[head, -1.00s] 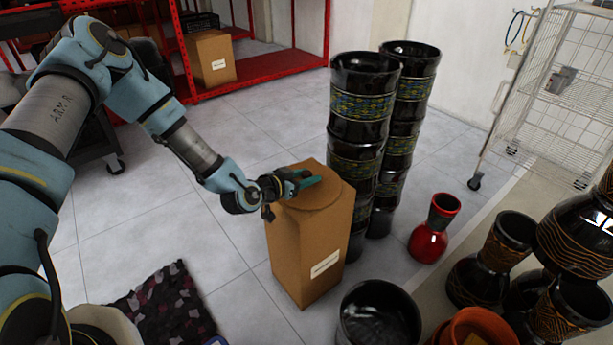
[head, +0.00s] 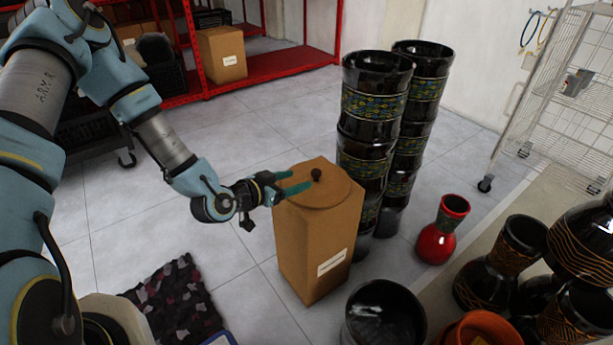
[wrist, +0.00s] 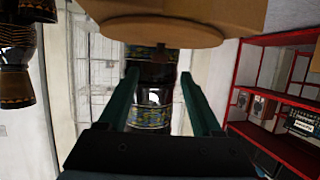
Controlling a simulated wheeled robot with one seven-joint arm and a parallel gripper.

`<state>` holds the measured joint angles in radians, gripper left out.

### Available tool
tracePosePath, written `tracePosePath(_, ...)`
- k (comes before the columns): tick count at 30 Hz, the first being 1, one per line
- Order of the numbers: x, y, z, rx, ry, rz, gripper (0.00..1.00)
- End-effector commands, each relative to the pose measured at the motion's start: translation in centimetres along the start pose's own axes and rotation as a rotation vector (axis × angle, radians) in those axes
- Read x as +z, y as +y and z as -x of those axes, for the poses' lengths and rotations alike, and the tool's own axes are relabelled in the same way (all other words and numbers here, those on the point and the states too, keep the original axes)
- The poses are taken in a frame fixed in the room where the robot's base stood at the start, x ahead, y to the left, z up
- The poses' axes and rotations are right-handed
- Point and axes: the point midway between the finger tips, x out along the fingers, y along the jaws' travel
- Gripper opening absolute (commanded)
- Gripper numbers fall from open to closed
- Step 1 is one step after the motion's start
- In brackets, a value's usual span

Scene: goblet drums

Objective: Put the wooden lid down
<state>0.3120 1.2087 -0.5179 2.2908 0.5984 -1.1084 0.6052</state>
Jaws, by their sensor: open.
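The wooden lid (head: 330,190) is a round, flat brown disc with a dark knob (head: 316,174). It lies flat on top of a tall brown cardboard box (head: 318,245). In the wrist view the lid's edge (wrist: 160,32) shows at the top of the picture. My gripper (head: 300,179) is open, at the left side of the box top, with its teal fingers pointing towards the knob. Nothing is held between the fingers, and the knob stands clear of them.
Tall stacks of black drums (head: 375,110) stand close behind the box. A black drum (head: 384,318) stands in front of it and a red drum (head: 442,230) to the right. A patterned rug (head: 175,300) lies at lower left. Grey floor is free left of the box.

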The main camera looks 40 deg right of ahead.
Motion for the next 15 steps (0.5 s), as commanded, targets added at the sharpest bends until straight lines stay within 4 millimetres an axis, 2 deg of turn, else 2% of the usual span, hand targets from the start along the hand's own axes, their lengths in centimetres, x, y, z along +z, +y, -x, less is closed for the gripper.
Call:
tracePosePath(3,0.0,-0.1,1.7,0.0,-0.001,0.0,0.66)
tracePosePath(6,0.0,0.0,2.4,0.0,0.0,0.0,0.66)
tracePosePath(15,0.0,-0.1,2.8,-0.001,-0.004,-0.001,0.66)
